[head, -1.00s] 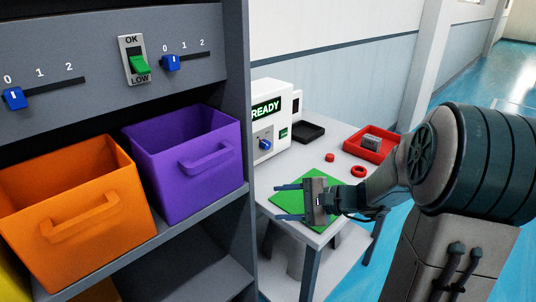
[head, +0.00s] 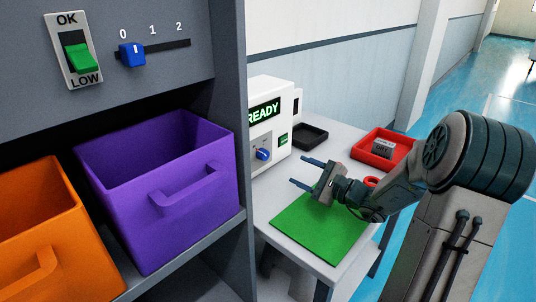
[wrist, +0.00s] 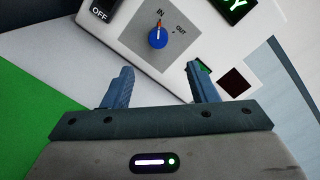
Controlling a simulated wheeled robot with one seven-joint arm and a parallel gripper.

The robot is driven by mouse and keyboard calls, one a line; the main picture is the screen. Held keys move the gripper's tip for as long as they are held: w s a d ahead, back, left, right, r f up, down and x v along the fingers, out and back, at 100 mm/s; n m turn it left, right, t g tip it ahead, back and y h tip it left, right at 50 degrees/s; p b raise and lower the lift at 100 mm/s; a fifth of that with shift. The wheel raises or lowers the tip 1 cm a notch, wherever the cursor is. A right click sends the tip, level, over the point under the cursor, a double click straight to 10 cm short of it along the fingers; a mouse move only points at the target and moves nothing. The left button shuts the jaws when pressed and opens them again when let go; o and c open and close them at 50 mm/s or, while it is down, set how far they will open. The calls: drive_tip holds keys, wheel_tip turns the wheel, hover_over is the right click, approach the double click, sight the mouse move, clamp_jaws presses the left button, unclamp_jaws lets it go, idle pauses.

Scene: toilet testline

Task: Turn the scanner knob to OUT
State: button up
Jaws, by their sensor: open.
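The scanner (head: 270,120) is a white box on the table with a green READY display. Its blue knob (head: 263,154) sits on a grey plate on the front face. In the wrist view the knob (wrist: 158,38) has its pointer toward the IN label, with OUT to the right of it. My gripper (head: 300,172) is open and empty, in front of the scanner and above the green mat. In the wrist view its two blue fingers (wrist: 160,78) point toward the scanner face, one each side of and short of the knob, not touching it.
The green mat (head: 320,240) lies on the grey table. A red tray (head: 372,160) holding a grey item and a red ring (head: 371,181) are near my arm. A shelf with a purple bin (head: 165,195) stands left.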

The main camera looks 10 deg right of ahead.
sight(266, 156)
drive_tip(key=x, duration=1.2)
drive_tip(key=shift+a, duration=0.25)
drive_tip(key=c, duration=1)
